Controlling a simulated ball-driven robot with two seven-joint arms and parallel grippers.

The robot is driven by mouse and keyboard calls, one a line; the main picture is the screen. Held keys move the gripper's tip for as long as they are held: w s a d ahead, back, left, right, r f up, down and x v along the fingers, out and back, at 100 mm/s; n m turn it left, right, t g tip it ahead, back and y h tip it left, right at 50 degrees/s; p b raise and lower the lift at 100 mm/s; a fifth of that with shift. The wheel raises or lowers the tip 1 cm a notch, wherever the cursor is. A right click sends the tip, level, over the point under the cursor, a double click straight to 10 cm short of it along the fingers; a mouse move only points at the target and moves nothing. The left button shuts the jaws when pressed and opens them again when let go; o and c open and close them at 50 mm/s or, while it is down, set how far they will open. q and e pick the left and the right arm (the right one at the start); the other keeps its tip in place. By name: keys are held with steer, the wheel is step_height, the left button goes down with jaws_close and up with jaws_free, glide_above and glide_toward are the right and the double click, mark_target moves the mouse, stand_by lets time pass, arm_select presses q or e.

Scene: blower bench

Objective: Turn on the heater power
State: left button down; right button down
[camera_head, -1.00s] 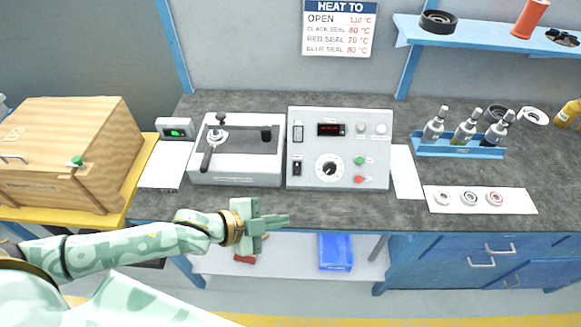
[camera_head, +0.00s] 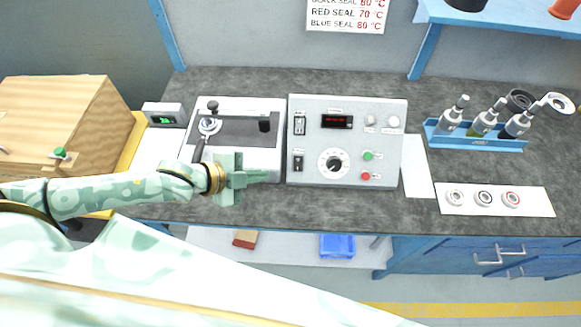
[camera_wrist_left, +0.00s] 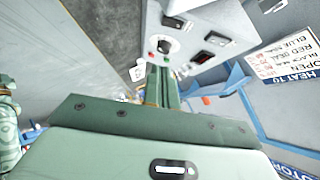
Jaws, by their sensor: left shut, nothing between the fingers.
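The heater control panel (camera_head: 374,140) is a light grey box on the bench. It has a red display (camera_head: 336,121), a round dial (camera_head: 333,163), a green button (camera_head: 368,156), a red button (camera_head: 366,176) and two black rocker switches on its left side, the upper one (camera_head: 299,124) and the lower one (camera_head: 298,162). My left gripper (camera_head: 268,176) is shut and empty, just left of the panel's lower left edge, in front of the lever unit. In the left wrist view the shut fingers (camera_wrist_left: 162,85) point toward the panel (camera_wrist_left: 176,59). My right gripper is not in view.
The lever unit (camera_head: 236,108) stands left of the panel. A small green-lit meter (camera_head: 164,119) and a wooden box (camera_head: 60,110) are farther left. A blue rack of bottles (camera_head: 480,141) and a white card with rings (camera_head: 535,201) are at right. The front bench strip (camera_head: 340,207) is clear.

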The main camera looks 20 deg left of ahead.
arm_select(q)
steer(key=b, duration=0.3)
glide_toward(301, 169)
steer(key=x, duration=0.5)
steer(key=shift+s+d+r, duration=0.1)
steer(key=shift+d, duration=0.3)
steer(key=shift+w+a+f+b, duration=0.15)
steer(key=shift+w+f+b, duration=0.2)
steer(key=shift+w+f, duration=0.1)
steer(key=shift+f, duration=0.2)
steer(key=shift+r, duration=0.2)
